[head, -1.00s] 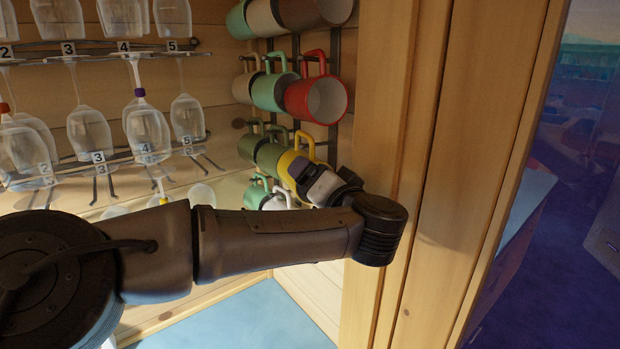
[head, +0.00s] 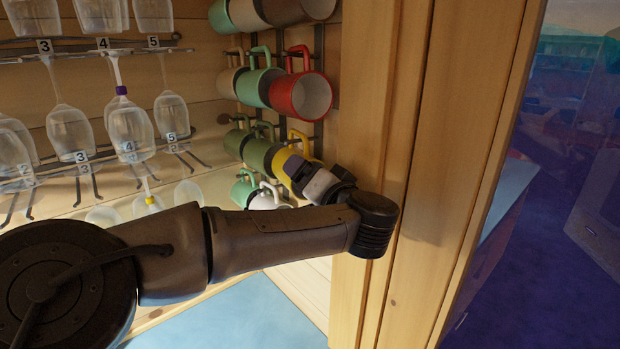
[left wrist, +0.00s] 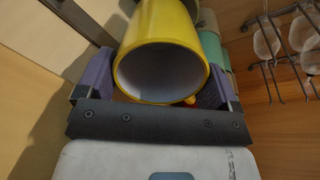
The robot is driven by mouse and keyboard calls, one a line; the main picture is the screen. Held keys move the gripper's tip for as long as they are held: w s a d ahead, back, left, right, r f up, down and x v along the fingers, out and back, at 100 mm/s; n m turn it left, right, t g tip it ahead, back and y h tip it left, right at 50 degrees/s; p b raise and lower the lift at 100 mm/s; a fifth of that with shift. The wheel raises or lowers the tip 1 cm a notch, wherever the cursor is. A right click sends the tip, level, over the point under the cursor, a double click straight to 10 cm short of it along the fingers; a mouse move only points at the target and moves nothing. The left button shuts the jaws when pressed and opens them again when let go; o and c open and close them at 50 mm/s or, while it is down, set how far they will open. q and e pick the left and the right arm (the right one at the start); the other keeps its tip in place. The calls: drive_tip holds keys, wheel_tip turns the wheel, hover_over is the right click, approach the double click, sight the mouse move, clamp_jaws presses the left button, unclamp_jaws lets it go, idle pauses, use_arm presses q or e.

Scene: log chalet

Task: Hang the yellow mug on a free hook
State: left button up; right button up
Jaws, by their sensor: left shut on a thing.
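The yellow mug (head: 281,162) is in the lower part of the mug rack in the head view, with its handle upward, at the right end of a row with green mugs. My left gripper (head: 302,172) is shut on it and partly covers it. In the left wrist view the yellow mug (left wrist: 165,28) sits between the two purple finger pads of the left gripper (left wrist: 158,88), its open mouth facing the camera. I cannot tell whether its handle touches a hook. My right gripper is not in view.
A red mug (head: 303,96) and a mint mug (head: 258,88) hang above. A white mug (head: 266,200) and a green mug (head: 243,188) hang below. A wooden post (head: 385,100) stands close right of my gripper. Wine glasses (head: 130,125) hang on racks to the left.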

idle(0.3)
use_arm(q)
drive_tip(key=o, duration=0.9)
drive_tip(key=shift+c, duration=0.2)
drive_tip(key=shift+s+d, duration=0.25)
drive_tip(key=shift+s, duration=0.1)
idle(0.5)
drive_tip(key=shift+s+d+b, duration=0.35)
drive_tip(key=shift+s+b, duration=0.05)
drive_tip(key=shift+s, duration=0.25)
drive_tip(key=shift+s+d, duration=0.35)
drive_tip(key=shift+s, duration=0.25)
drive_tip(key=shift+s+d+b, duration=0.35)
drive_tip(key=shift+s, duration=0.25)
idle(0.4)
drive_tip(key=shift+v, duration=0.9)
